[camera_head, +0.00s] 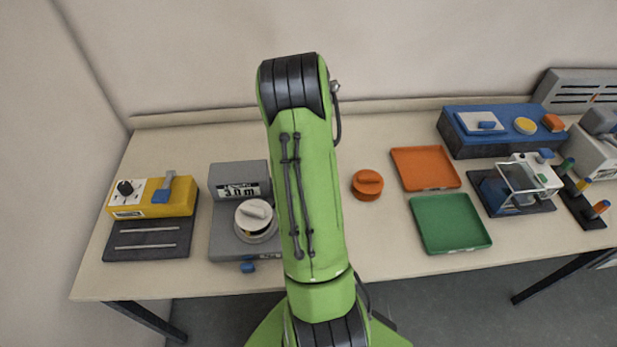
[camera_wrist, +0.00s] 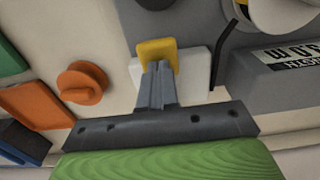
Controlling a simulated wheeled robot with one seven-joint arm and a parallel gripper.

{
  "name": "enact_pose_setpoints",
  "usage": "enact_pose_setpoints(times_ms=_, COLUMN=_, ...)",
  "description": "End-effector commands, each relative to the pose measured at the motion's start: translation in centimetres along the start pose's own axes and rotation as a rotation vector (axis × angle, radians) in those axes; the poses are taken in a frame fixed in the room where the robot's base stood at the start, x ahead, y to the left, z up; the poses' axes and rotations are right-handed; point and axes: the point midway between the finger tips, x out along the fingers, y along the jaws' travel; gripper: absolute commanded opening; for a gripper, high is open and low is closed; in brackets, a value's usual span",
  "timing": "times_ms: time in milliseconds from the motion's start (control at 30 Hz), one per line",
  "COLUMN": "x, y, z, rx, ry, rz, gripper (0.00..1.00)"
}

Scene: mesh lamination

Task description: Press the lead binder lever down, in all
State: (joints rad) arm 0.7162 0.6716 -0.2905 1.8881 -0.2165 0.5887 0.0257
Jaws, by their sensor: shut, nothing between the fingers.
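In the wrist view, my gripper (camera_wrist: 157,70) is shut and empty. Its fingertips are at a small yellow grip (camera_wrist: 157,47) with a white block (camera_wrist: 196,75) behind the fingers. I cannot tell whether they touch. A grey body (camera_wrist: 192,18) lies just beyond. My arm hides this spot and my gripper in the head view. No label shows which part is the lead binder lever. In the head view, a grey lever with a blue part (camera_head: 163,188) stands raised on a yellow box (camera_head: 180,209) at the far left.
The grey unit with the "3.0 m" display (camera_head: 238,191) and white reel (camera_head: 254,214) stands left of my arm. An orange knob (camera_head: 367,184), an orange tray (camera_head: 425,167) and a green tray (camera_head: 450,222) lie to the right. Table between them is clear.

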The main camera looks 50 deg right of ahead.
Motion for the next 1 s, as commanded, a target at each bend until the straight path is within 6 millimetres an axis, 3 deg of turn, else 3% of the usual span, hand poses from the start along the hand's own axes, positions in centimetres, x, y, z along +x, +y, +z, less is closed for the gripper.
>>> enact_pose_setpoints(times_ms=567, x=-6.3, y=0.0, z=0.1, rx=0.000, ry=-0.003, rz=0.000, gripper=0.00)
enact_pose_setpoints(times_ms=1000, x=-6.2, y=0.0, z=0.1, rx=0.000, ry=-0.003, rz=0.000, gripper=0.00)
